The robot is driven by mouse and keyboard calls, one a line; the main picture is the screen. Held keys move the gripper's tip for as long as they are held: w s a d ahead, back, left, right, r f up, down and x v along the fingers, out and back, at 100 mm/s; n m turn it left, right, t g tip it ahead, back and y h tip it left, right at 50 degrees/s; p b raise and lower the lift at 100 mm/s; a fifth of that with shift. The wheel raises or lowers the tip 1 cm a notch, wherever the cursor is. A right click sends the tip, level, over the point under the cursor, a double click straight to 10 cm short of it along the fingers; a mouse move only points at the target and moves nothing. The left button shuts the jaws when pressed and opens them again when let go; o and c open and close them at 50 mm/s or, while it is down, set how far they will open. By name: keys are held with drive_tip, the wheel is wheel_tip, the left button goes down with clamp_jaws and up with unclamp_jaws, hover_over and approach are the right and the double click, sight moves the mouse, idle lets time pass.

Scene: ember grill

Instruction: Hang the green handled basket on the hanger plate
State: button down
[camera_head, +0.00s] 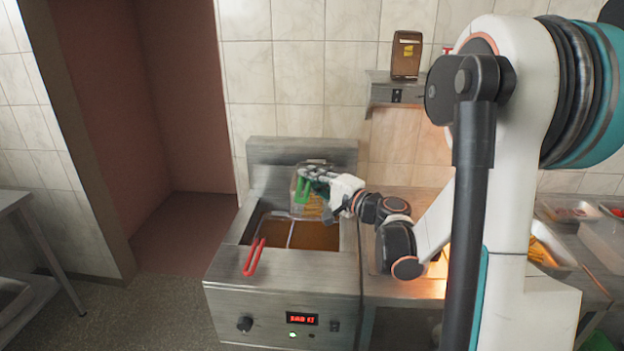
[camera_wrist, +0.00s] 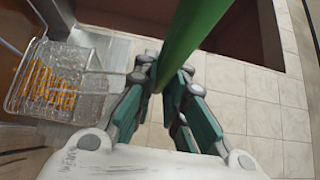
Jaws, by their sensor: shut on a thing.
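The green handled basket is a wire basket (camera_head: 313,208) with yellow fries in it, at the back right of the fryer. Its green handle (camera_head: 302,190) stands steeply up. My gripper (camera_head: 316,174) is shut on the handle. In the wrist view the green handle (camera_wrist: 196,40) runs between the fingers (camera_wrist: 163,95), and the basket (camera_wrist: 60,85) shows at left. The fryer's metal back panel (camera_head: 290,151) rises behind the basket; I take it for the hanger plate. Whether the basket touches it is unclear, as the gripper covers part of that area.
A second basket with a red handle (camera_head: 254,257) sits in the fryer (camera_head: 283,279), its handle over the front edge. A shelf (camera_head: 385,92) with a brown box (camera_head: 406,56) is on the wall to the right. A metal table (camera_head: 18,203) stands at left.

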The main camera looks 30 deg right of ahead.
drive_tip(key=shift+w+d+f+b, duration=0.5)
drive_tip(key=shift+w+f+b, duration=0.2)
drive_tip(key=shift+f, duration=0.1)
drive_tip(key=shift+w+d+f+b, duration=0.45)
drive_tip(key=shift+w+f+b, duration=0.25)
drive_tip(key=shift+f, duration=0.1)
drive_tip(key=shift+f+b, duration=0.4)
drive_tip(key=shift+f, duration=0.1)
drive_tip(key=c, duration=1.6)
unclamp_jaws()
drive_tip(key=shift+o, duration=0.2)
drive_tip(key=shift+s, duration=0.1)
